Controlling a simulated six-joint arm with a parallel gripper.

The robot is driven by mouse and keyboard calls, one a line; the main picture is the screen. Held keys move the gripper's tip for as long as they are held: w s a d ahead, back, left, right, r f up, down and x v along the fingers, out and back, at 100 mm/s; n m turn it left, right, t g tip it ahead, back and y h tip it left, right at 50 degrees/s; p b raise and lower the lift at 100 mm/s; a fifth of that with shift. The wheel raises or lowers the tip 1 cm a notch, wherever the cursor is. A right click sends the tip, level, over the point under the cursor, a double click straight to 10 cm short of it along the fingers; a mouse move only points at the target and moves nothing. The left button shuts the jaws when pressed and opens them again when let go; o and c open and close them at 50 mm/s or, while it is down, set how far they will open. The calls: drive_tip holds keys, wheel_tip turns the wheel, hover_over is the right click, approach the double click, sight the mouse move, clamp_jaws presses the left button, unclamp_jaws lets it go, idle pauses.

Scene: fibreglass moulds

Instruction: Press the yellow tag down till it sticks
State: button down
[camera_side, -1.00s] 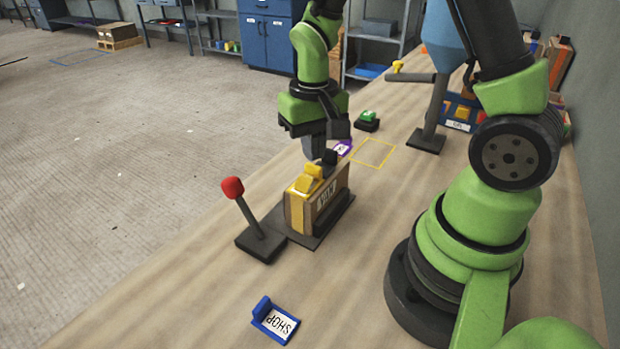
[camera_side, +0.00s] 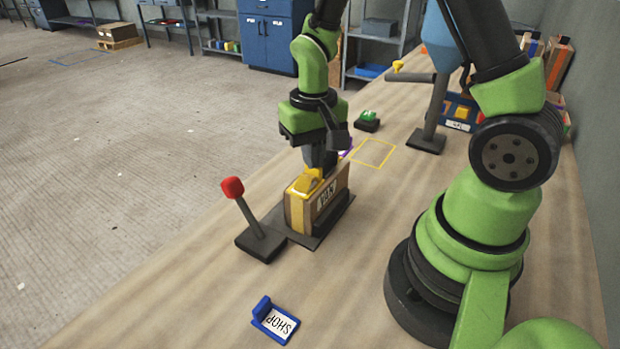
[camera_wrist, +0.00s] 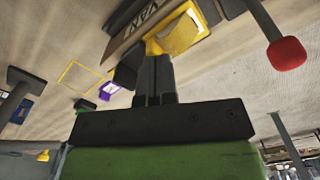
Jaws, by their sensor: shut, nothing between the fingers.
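The yellow tag (camera_side: 308,182) lies on top of a tan box (camera_side: 324,212) with a white label reading VAN; it also shows in the wrist view (camera_wrist: 181,36). The box stands upright in a dark holder. My gripper (camera_side: 322,170) points down with its fingers shut and empty, at the tag's far end. In the wrist view the fingertips (camera_wrist: 153,60) overlap the tag's edge. They look to be at or on the tag, but firm contact cannot be told. The fingers hide part of the tag.
A red-knobbed lever (camera_side: 233,188) rises beside the holder. A blue SHOP tag (camera_side: 275,321) lies in front. A purple tag (camera_wrist: 110,90), a yellow outline (camera_side: 373,153), a green button (camera_side: 367,118) and a grey post (camera_side: 433,115) are behind. Bench space in front is largely clear.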

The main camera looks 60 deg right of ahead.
idle(0.5)
drive_tip(key=shift+r, duration=3.45)
drive_tip(key=shift+a+r, duration=0.1)
drive_tip(key=shift+r, duration=0.2)
drive_tip(key=s+a+r+n+t+y, duration=0.2)
drive_tip(key=s+a+r+t, duration=0.4)
drive_tip(key=s+r, duration=0.5)
drive_tip(key=shift+s+a+r+t, duration=0.2)
drive_tip(key=shift+s+r+t, duration=0.05)
drive_tip(key=shift+t, duration=0.35)
